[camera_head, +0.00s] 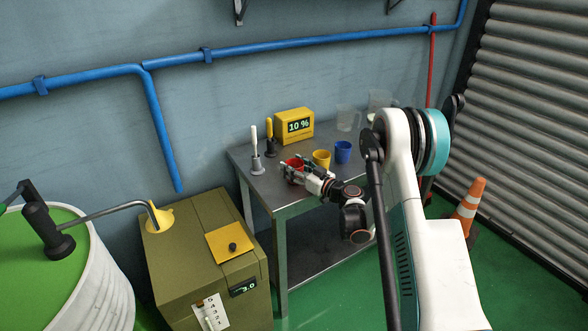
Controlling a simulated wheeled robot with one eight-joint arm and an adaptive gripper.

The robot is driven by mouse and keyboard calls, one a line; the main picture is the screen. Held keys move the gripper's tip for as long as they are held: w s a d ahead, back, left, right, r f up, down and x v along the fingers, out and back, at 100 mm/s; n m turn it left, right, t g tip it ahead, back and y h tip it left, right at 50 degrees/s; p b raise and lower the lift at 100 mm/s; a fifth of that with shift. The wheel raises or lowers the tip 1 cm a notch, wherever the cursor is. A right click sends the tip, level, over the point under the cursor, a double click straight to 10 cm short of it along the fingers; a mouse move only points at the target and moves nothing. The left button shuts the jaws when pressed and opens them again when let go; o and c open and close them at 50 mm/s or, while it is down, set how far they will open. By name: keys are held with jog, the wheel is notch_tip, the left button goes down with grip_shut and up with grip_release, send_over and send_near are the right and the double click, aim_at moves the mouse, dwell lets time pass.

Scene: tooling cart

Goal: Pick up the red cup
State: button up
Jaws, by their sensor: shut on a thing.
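The red cup (294,164) is at the front left part of the grey metal cart's top (259,190). My gripper (294,171) is at the cup, its fingers around the cup's sides, shut on it. The fingers hide part of the cup. The cup looks upright. I cannot tell whether its base touches the cart top or is slightly above it.
A yellow cup (321,159) and a blue cup (343,152) stand close to the right of the red cup. A yellow box reading 10 % (294,126), two handled tools, one with a white handle (255,150), and clear beakers (347,118) stand behind. An olive cabinet (190,262) is left.

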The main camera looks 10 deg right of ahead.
notch_tip(320, 180, up, 19)
jog(key=p, duration=0.6)
jog(key=shift+p, duration=0.3)
